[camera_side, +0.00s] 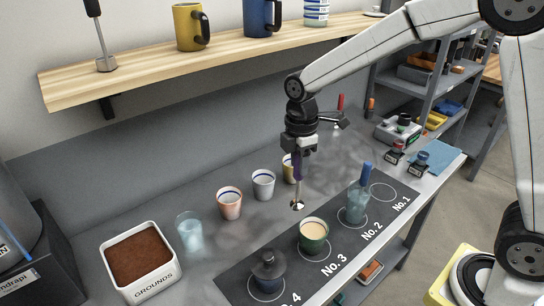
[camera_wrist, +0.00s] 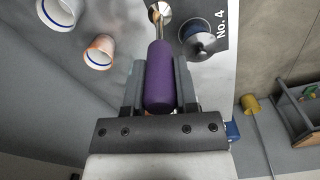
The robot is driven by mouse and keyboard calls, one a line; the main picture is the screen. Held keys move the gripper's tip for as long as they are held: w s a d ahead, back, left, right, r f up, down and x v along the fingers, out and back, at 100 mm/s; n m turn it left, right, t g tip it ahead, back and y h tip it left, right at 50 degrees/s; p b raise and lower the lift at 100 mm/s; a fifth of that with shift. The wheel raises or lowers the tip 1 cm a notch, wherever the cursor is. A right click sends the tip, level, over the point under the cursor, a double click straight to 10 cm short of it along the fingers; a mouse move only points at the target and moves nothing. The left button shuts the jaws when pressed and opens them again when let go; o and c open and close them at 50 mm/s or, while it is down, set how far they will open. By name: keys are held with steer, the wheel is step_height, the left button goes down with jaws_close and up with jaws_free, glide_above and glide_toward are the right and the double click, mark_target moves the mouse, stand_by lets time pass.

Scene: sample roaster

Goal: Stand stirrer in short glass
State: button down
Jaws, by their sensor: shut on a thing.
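My gripper (camera_side: 298,152) is shut on the purple handle of a stirrer (camera_side: 298,168), which hangs upright with its metal end (camera_side: 297,205) down, above the counter behind the mat. The purple handle (camera_wrist: 160,78) also fills the space between the fingers in the wrist view. One pale blue glass (camera_side: 189,232) stands empty-looking at the left, beside the grounds box. Another bluish glass (camera_side: 355,208) stands on the No. 2 spot with a blue-handled tool (camera_side: 365,175) in it. I cannot tell for sure which is the short glass.
A green cup of tan liquid (camera_side: 313,236) stands on No. 3 and a dark lidded jar (camera_side: 268,272) on No. 4. Several small cups (camera_side: 229,204) line the back. A grounds box (camera_side: 142,262) is at left. The No. 1 spot (camera_side: 386,192) is bare.

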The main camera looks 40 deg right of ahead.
steer(key=w+a+m, duration=0.8)
steer(key=w+m, duration=0.2)
steer(key=m+t+y, duration=0.1)
steer(key=m, duration=1.1)
glide_above(191, 233)
steer(key=w+d, duration=0.2)
steer(key=shift+w+d, duration=0.1)
steer(key=shift+d, duration=0.1)
steer(key=shift+f, duration=0.2)
step_height(191, 233, down, 13)
steer(key=shift+r, duration=0.15)
stand_by(0.8)
stand_by(0.3)
steer(key=shift+c, duration=1.6)
jaws_free()
